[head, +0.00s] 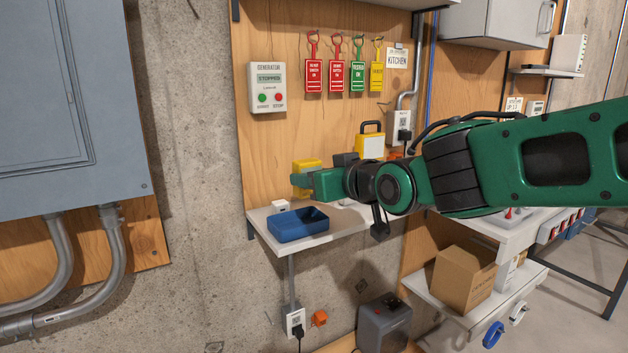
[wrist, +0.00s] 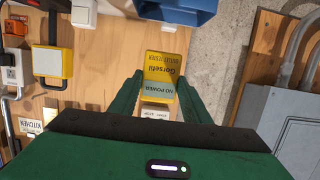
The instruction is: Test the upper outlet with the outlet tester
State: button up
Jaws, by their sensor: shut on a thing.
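The yellow outlet tester (wrist: 165,68) is between the two green fingers of my gripper (wrist: 159,80) in the wrist view, and its small screen reads "NO POWER". In the head view the tester (head: 306,164) shows as a yellow block behind my gripper (head: 302,182), held above the wall shelf, apart from any outlet. An outlet (head: 404,118) with a black plug sits on the board under the KITCHEN label. Another outlet (head: 294,318) with a black plug is low on the concrete wall. I cannot tell which one is called upper.
A blue tray (head: 298,226) stands on the white shelf (head: 262,232) below my gripper. A yellow lamp (head: 370,146) and a generator panel (head: 267,88) are on the board, with hanging tags (head: 335,76). A grey cabinet (head: 70,100) is at left.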

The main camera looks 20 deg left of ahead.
jog(key=w+d+f+m+t+h, duration=0.1)
jog(key=w+d+f+m+h, duration=0.2)
jog(key=d+f, duration=1.1)
jog(key=w+d+f+m+t+h, duration=0.2)
jog(key=w+d+f, duration=0.4)
jog(key=d+f, duration=0.8)
jog(key=w+d+f+m+t+h, duration=0.2)
jog(key=w+d+f+m+h, duration=0.2)
jog(key=d+f, duration=1)
jog(key=w+d+h, duration=0.1)
jog(key=d+h, duration=0.1)
jog(key=d, duration=0.6)
jog(key=shift+d+m, duration=0.4)
